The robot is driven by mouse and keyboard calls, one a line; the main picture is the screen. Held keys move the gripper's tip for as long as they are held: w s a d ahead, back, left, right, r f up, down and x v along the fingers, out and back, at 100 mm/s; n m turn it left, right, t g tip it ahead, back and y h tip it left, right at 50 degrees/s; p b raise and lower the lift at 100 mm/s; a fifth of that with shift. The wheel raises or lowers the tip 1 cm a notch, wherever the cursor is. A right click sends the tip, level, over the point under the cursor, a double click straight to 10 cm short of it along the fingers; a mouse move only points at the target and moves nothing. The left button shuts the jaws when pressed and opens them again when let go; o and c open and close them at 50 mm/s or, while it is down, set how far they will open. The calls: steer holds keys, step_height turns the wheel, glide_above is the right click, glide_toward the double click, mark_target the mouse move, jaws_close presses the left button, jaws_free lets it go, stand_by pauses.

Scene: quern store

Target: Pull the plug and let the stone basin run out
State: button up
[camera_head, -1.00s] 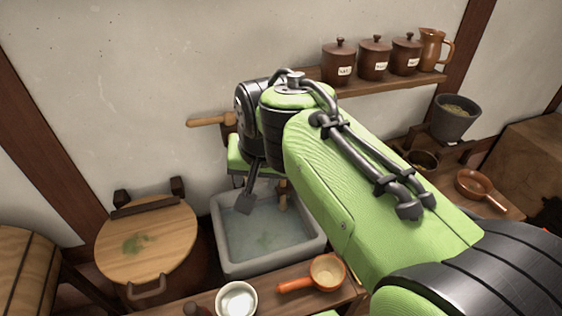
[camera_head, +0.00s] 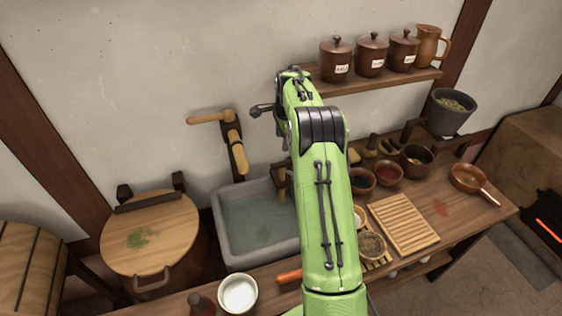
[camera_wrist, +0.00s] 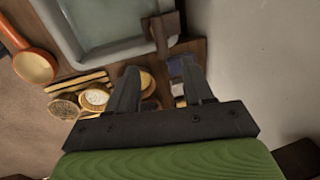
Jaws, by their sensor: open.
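The grey stone basin (camera_head: 228,250) is set at the wall end of the wooden counter, with cloudy greenish water (camera_head: 250,220) in it. It also shows at the top of the wrist view (camera_wrist: 72,30). A dark wooden fitting (camera_wrist: 164,32) stands at its edge there; its upright part shows in the head view (camera_head: 282,182). I cannot tell whether this is the plug; no other plug can be made out. My gripper (camera_wrist: 162,84) is open, with nothing between its fingers, above the counter beside the basin. In the head view my arm largely hides it.
Wooden handles (camera_head: 237,152) project from the wall above the basin. A round wooden lid (camera_head: 150,235) lies left. A white bowl (camera_head: 238,293) is in front. Bowls, a slatted board (camera_head: 403,222) and a pan (camera_head: 468,178) crowd the right counter. A shelf (camera_head: 375,82) holds jars.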

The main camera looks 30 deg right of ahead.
mark_target(281, 163)
steer(key=w+f, duration=0.1)
steer(key=f, duration=0.7)
steer(key=w+f, duration=0.1)
steer(key=f, duration=0.4)
steer(key=shift+w+d+b, duration=0.3)
steer(key=shift+d+b, duration=0.05)
steer(key=shift+b, duration=0.05)
jaws_close()
